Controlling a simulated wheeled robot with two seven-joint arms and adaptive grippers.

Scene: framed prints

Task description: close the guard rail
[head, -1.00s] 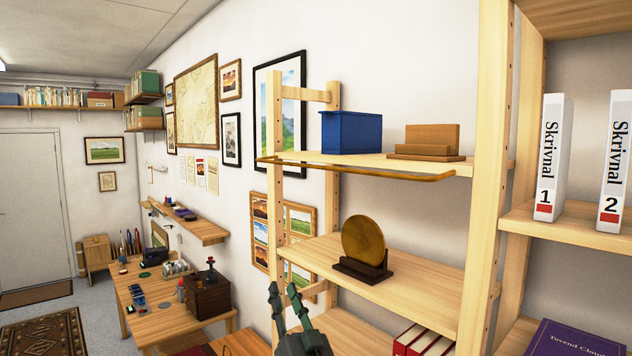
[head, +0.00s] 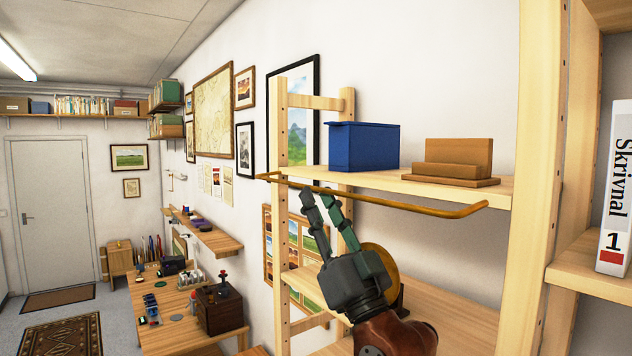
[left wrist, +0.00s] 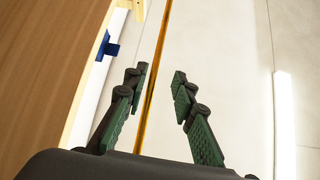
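The guard rail (head: 400,202) is a thin brass bar with bent ends, along the front of the upper wooden shelf (head: 385,180), standing out a little from its edge. My left gripper (head: 320,194) is just below the rail's left half, fingers pointing up, tips near the bar. In the left wrist view the rail (left wrist: 156,65) runs lengthwise between the two fingers of the open left gripper (left wrist: 160,72), nearer the left finger. Whether a finger touches it, I cannot tell. My right gripper is not in view.
A blue box (head: 362,147) and a brown stepped wooden block (head: 455,162) stand on the upper shelf behind the rail. A round bronze disc (head: 382,262) on the shelf below is partly hidden by my gripper. A white binder (head: 614,190) stands at the right.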

